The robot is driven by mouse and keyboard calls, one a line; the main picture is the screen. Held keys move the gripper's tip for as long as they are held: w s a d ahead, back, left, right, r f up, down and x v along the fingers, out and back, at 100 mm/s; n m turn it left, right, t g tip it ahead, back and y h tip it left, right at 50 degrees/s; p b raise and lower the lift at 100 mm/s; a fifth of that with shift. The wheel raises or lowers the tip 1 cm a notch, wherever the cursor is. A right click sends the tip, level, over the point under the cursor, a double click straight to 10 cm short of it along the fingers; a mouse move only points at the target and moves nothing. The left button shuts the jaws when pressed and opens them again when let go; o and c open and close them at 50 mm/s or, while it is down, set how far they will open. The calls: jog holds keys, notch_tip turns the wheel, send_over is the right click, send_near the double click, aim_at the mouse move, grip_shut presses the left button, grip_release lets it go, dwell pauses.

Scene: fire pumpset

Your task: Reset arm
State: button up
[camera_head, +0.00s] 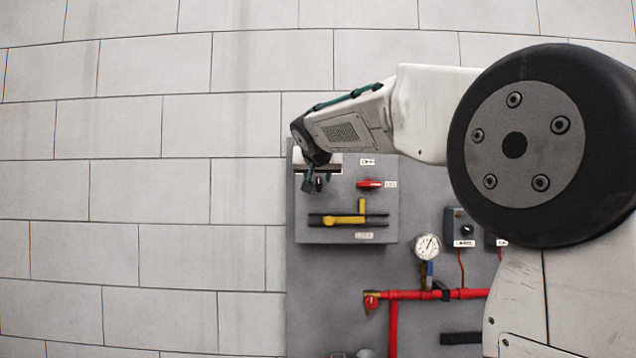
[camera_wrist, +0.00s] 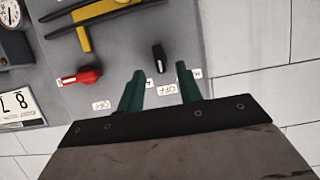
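My gripper (camera_head: 313,184) is at the upper left of the grey control panel (camera_head: 345,259) in the head view, at the end of my bent white arm. In the wrist view my gripper (camera_wrist: 158,72) shows two green fingers spread apart, with nothing held between them. A black knob (camera_wrist: 158,58) stands on the panel just beyond the gap between the fingertips. In the head view the knob is partly covered by my gripper. Whether a finger touches the knob cannot be told.
A red rotary switch (camera_head: 370,184) and a yellow lever (camera_head: 352,218) sit close to my gripper on the panel. A pressure gauge (camera_head: 426,247), red pipes (camera_head: 420,295) and a black-knob box (camera_head: 463,229) are lower right. The block wall (camera_head: 150,200) left of the panel is bare.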

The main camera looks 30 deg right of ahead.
jog(key=v, duration=0.2)
jog(key=shift+s+a, duration=0.2)
dwell(0.4)
jog(key=s+a+f+n+g+y, duration=0.15)
jog(key=s+f, duration=0.25)
jog(key=f, duration=0.4)
jog(key=s+a+f+n+g+y, duration=0.1)
jog(key=s+a+f+g, duration=0.15)
jog(key=s+f, duration=0.4)
jog(key=s+a+f+n+g+y, duration=0.1)
jog(key=s+a+f+g, duration=0.1)
jog(key=s+a+f, duration=0.2)
jog(key=s+a+f+n+g+y, duration=0.2)
jog(key=s+a+f, duration=0.3)
jog(key=s+f, duration=0.6)
jog(key=s+a+f+n+g+y, duration=0.1)
jog(key=s+a+f, duration=0.3)
jog(key=s+f, duration=0.4)
jog(key=s+g+y, duration=0.1)
jog(key=s, duration=0.4)
jog(key=shift+s+a, duration=0.4)
jog(key=shift+o, duration=0.2)
